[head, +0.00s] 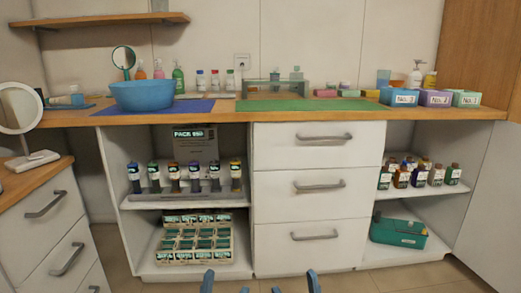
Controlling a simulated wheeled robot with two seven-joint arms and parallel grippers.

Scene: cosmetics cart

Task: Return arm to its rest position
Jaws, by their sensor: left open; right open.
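My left gripper (226,285) shows only as blue fingertips at the bottom edge of the head view, left of the middle. My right gripper (295,285) shows as blue fingertips just to its right. Both are open, with nothing seen between their fingers. They are low in front of the cabinet, below the wooden counter (345,117). The rest of both arms is out of view.
The counter holds a blue bowl (143,96), bottles, a green mat (290,104) and numbered boxes (398,97). White drawers (316,195) stand between open shelves with bottles and a teal basket (398,232). A side cabinet (45,215) is at left. Floor shows in front.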

